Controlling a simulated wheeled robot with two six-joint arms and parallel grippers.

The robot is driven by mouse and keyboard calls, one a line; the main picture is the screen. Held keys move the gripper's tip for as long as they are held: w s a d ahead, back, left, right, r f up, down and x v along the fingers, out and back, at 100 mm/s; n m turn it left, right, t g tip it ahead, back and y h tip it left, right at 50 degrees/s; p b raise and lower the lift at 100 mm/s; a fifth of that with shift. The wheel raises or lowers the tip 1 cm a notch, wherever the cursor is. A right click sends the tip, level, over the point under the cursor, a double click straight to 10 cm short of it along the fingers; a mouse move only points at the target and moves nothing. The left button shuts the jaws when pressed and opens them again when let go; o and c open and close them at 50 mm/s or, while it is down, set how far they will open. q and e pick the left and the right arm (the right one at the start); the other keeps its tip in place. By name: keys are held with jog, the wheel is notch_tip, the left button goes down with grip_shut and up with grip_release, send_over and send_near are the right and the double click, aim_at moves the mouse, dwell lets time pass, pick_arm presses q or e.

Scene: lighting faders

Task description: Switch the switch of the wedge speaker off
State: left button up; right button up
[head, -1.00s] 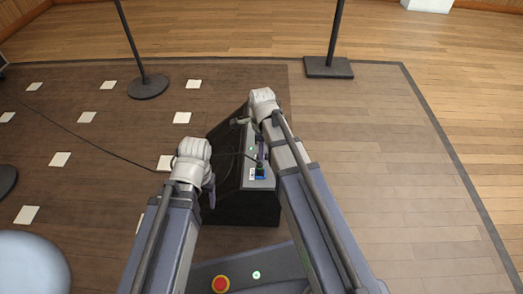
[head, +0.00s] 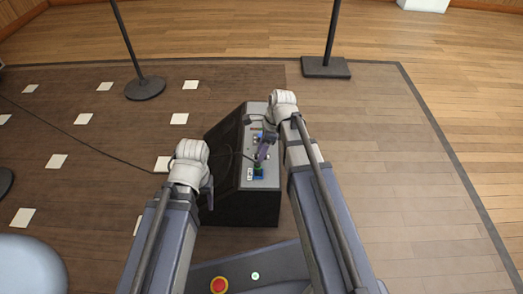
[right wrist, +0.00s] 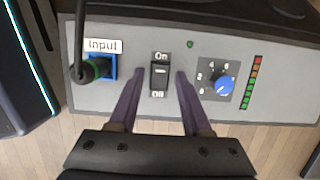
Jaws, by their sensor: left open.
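The black wedge speaker (head: 235,208) stands on the floor in front of me, its grey control panel (head: 249,184) facing right and up. In the right wrist view its black rocker switch (right wrist: 160,76) sits between the words On and Off; I cannot tell which way it is tipped. My right gripper (right wrist: 160,80) is open, with one purple finger on each side of the switch and a gap to both. In the head view the right gripper (head: 261,157) is over the panel. My left gripper (head: 207,192) is open and empty, left of the speaker.
Left of the switch a cable plugs into the blue Input socket (right wrist: 98,68). To its right are a small green light (right wrist: 190,44), a blue knob (right wrist: 224,85) and a coloured level strip (right wrist: 252,83). Stand bases (head: 145,88) (head: 326,67) stand beyond the speaker. Floor at right is clear.

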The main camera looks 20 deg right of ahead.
jog(key=shift+o, duration=0.2)
jog(key=shift+r, duration=0.1)
jog(key=p+v, duration=0.7)
jog(key=shift+d+r+p, duration=0.15)
jog(key=shift+r+p, duration=0.15)
dwell(0.4)
